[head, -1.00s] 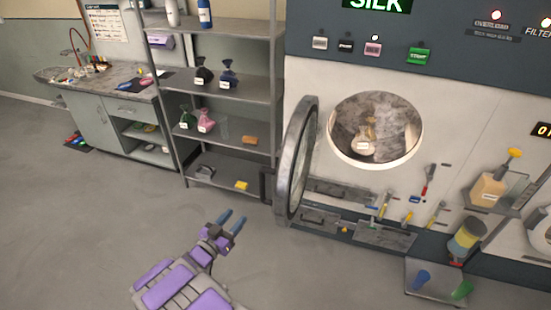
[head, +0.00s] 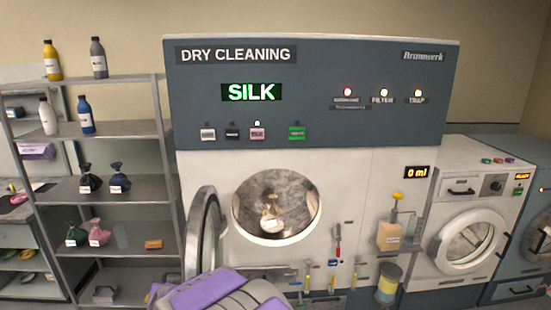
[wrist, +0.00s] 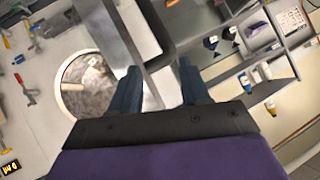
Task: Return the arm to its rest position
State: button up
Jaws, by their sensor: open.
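My gripper (wrist: 158,78) shows in the wrist view with its two blue fingers apart and nothing between them. Beyond the fingers are the dry cleaning machine's front and the shelf, seen tilted. In the head view only purple and grey links of my arm show at the bottom middle, and the gripper itself is hidden. The arm links appear in front of the lower part of the dry cleaning machine (head: 400,70).
A metal shelf (head: 110,131) with bottles and bags stands at left. A white washer (head: 429,228) stands at right. A dosing bottle (head: 389,236) is mounted between.

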jog(key=s+d+g+h+b, duration=0.3)
jog(key=s+d+g, duration=0.9)
jog(key=s+d, duration=2.6)
jog(key=d+h, duration=0.2)
jog(key=d, duration=0.2)
jog(key=shift+s+r+m, duration=0.25)
jog(key=shift+s+m, duration=0.1)
jog(key=shift+m, duration=0.05)
